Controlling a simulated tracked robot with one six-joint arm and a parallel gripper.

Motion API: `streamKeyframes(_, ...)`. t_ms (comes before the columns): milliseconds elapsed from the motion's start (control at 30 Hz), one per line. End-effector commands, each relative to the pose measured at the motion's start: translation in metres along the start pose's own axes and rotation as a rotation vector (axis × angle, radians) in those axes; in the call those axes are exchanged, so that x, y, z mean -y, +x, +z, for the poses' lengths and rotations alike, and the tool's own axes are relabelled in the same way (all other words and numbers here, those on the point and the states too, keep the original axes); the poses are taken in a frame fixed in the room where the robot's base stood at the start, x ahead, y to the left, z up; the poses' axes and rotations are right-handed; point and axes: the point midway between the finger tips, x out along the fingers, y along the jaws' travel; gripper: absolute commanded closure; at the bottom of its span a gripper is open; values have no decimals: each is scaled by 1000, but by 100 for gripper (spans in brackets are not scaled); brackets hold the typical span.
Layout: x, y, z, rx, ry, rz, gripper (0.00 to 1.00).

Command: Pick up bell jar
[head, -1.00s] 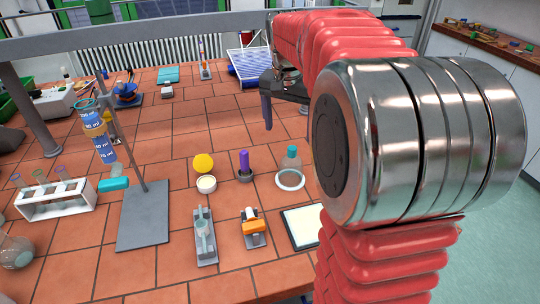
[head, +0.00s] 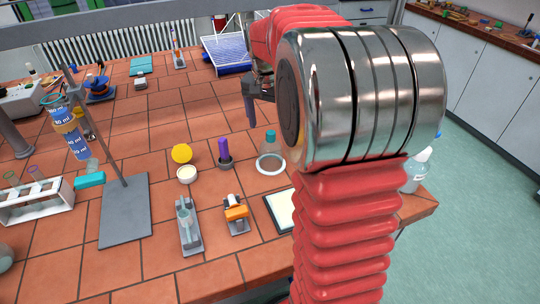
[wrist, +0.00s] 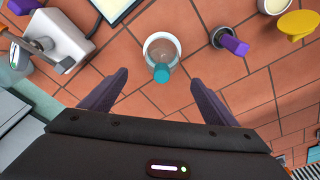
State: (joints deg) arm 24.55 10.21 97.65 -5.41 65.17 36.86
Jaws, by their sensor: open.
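The bell jar (head: 269,148) is a small clear dome with a teal knob, standing upright on a white ring-shaped base on the tiled bench. It also shows in the wrist view (wrist: 161,50), near the top middle, seen from above. My gripper (wrist: 160,78) is open and empty. Its two dark purple fingers are spread on either side of the jar's line, with the teal knob between and just beyond their tips. In the head view my gripper (head: 250,110) hangs above the bench behind the jar, partly hidden by my arm.
A purple-topped item (head: 224,152) stands close left of the jar, with a white cup (head: 187,174) and a yellow disc (head: 182,153) further left. A pale framed plate (head: 281,209) lies in front. A clear bottle (head: 417,170) stands near the bench's right edge.

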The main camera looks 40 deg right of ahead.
Motion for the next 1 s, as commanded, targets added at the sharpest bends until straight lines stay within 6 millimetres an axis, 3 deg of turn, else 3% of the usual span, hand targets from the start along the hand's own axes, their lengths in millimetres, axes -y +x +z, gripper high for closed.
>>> streamKeyframes(200, 0, 27, 0, 1, 0, 1, 18)
streamKeyframes(667, 0, 34, 0, 1, 1, 1, 18)
streamKeyframes(1000, 3, 74, 1, 3, 2, 2, 18)
